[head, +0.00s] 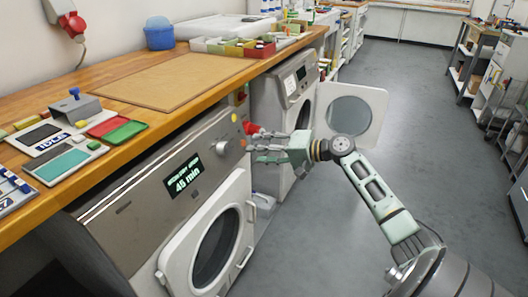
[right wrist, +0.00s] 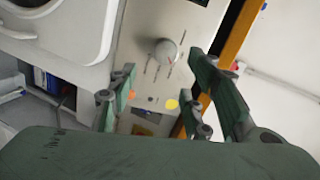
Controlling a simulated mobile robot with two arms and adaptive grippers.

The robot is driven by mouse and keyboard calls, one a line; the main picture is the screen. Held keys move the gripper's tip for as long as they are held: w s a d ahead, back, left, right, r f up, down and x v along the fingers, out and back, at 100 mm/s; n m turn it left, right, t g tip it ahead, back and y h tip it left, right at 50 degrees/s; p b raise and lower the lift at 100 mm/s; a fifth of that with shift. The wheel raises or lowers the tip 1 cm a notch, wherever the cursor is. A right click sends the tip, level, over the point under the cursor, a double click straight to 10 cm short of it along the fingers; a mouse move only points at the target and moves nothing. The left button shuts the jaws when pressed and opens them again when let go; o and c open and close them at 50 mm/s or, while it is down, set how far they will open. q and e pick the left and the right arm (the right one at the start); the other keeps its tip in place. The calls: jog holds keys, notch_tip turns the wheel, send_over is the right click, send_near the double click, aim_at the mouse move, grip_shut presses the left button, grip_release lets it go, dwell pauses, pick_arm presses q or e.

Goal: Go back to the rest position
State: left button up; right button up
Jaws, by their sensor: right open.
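My right gripper (head: 248,146) is open and empty. In the head view it reaches in from the right and hovers by the right end of the near machine's control panel, close to the knob (head: 222,147). In the right wrist view the fingers (right wrist: 163,78) are spread apart with nothing between them. The machine's knob (right wrist: 165,52) shows just beyond them, with a yellow button (right wrist: 171,104) and an orange one (right wrist: 131,94). I cannot tell whether a finger touches the panel. My left gripper is not in view.
The near machine (head: 130,222) stands under a wooden worktop (head: 140,115); its display (head: 183,178) shows 45 min. A second machine (head: 274,100) behind has its round-window door (head: 350,112) swung open into the aisle. The grey floor (head: 400,110) to the right is clear.

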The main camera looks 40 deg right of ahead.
jog(key=shift+s+d+r, duration=0.1)
jog(key=shift+s+d, duration=0.05)
jog(key=shift+s, duration=0.2)
dwell(0.3)
